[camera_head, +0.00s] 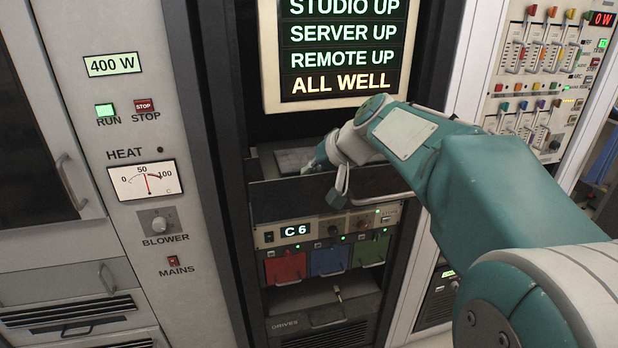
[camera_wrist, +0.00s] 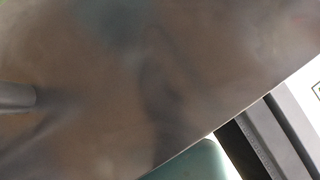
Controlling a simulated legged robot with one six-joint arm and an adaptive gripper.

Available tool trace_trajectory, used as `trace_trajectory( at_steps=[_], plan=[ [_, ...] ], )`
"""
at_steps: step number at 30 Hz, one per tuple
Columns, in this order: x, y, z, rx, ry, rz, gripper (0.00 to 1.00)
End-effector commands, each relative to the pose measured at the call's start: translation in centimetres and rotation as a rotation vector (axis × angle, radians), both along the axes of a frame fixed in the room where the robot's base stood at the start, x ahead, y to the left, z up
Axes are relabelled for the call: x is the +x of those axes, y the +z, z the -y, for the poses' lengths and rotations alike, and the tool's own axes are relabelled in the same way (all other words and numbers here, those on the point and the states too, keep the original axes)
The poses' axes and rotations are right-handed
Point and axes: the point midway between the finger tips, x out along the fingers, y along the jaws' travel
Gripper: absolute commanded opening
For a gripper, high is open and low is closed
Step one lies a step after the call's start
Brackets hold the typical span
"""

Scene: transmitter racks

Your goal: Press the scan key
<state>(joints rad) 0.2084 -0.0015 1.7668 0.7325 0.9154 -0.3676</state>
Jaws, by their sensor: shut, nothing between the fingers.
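I cannot make out a label reading scan in either view. In the head view, a rack unit (camera_head: 270,237) shows "C 6" on a small display, with knobs and small lit green keys at its right. My gripper (camera_head: 314,166) is at the end of the teal arm, over the pulled-out drawer above that unit. It is shut and empty, beside a grey keyboard-like panel (camera_head: 294,160) partly hidden behind it. Whether it touches the panel cannot be told. In the wrist view, a grey fingertip (camera_wrist: 15,97) shows against a blurred brown-grey surface.
A screen (camera_head: 342,60) above reads "ALL WELL" at the bottom. Red, blue and green modules (camera_head: 330,259) sit below the C 6 unit. A transmitter cabinet (camera_head: 145,150) with RUN and STOP keys stands left. A panel of coloured sliders (camera_head: 540,40) is at right.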

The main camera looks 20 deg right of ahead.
Motion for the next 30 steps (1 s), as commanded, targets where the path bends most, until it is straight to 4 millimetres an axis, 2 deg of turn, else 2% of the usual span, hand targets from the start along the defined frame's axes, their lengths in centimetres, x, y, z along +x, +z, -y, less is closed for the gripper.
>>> trace_trajectory(
  at_steps=[12,22,30],
  plan=[
    [0.0,1.5,0.0,0.0,0.001,-0.001,0.0],
    [0.0,1.7,0.0,0.0,0.001,-0.001,0.0],
    [0.0,3.8,0.0,-0.001,0.001,0.002,0.0]
  ],
)
